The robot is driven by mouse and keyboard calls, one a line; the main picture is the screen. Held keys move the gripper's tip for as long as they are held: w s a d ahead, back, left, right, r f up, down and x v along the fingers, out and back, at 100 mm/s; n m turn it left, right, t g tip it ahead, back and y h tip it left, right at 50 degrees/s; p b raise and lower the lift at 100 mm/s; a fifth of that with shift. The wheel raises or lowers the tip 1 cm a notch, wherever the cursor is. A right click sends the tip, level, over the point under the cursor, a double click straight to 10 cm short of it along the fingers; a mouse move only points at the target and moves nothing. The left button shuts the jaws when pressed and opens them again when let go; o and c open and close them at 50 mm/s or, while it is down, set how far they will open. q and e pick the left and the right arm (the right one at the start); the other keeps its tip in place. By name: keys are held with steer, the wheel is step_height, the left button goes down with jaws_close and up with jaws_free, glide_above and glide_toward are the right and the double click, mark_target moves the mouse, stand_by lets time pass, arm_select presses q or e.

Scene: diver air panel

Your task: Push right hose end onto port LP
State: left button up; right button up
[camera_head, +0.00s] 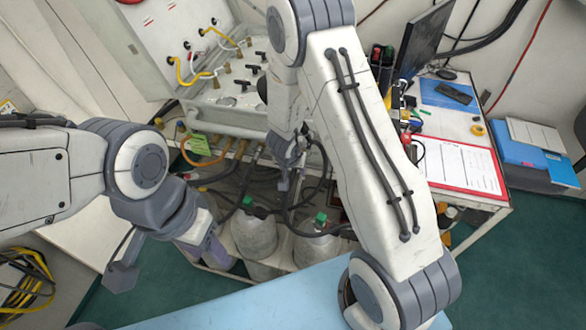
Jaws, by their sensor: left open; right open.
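The air panel (225,95) stands at the back, with black valve handles on its sloped face and hoses along its lower edge. I cannot read a port label, so I cannot tell which port is LP. Black hoses (322,160) hang below and beside the panel; which end is the right hose end cannot be made out. My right gripper (287,172) is open, pointing down among these hoses in front of the panel's lower right. Nothing is clearly held in it. My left gripper (165,258) is open at the lower left, apart from the panel and hoses.
Grey cylinders with green valve tops (321,217) stand below the panel. Yellow hoses (186,74) loop above the panel face. A desk with a clipboard (462,166) and monitor (424,38) is at the right. A light blue surface (270,300) lies in front. Green floor (530,250) is free at right.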

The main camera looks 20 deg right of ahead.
mark_target(290, 178)
jaws_close()
steer(key=shift+s+a+b, duration=0.4)
steer(key=shift+s+a, duration=0.05)
steer(key=shift+s, duration=0.25)
steer(key=shift+s+a+b, duration=0.35)
steer(key=shift+s+a, duration=0.1)
steer(key=shift+s, duration=0.2)
stand_by(0.7)
steer(key=s+a, duration=0.1)
steer(key=s+b, duration=0.1)
steer(key=s+a, duration=0.1)
steer(key=s, duration=0.1)
steer(key=shift+a, duration=0.35)
